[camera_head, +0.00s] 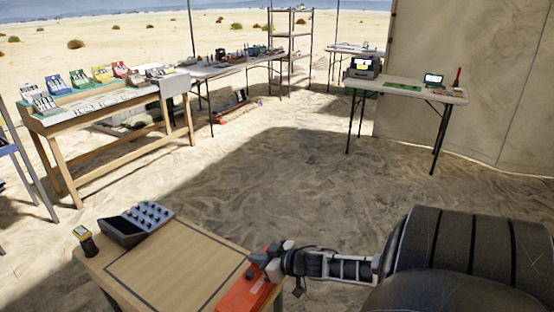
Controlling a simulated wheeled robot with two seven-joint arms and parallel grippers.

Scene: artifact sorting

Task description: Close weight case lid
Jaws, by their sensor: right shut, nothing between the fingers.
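A red-orange case (240,295) lies at the right edge of the near wooden table; it may be the weight case. Its top looks flat, but my right gripper hides its far end and the frame cuts off its near end. My right gripper (262,262) is shut and empty, right at the case's far end; I cannot tell whether it touches it. My left gripper is not in view.
The table's middle (165,270) is clear. Sandy floor lies beyond; other tables (408,88) stand farther off.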

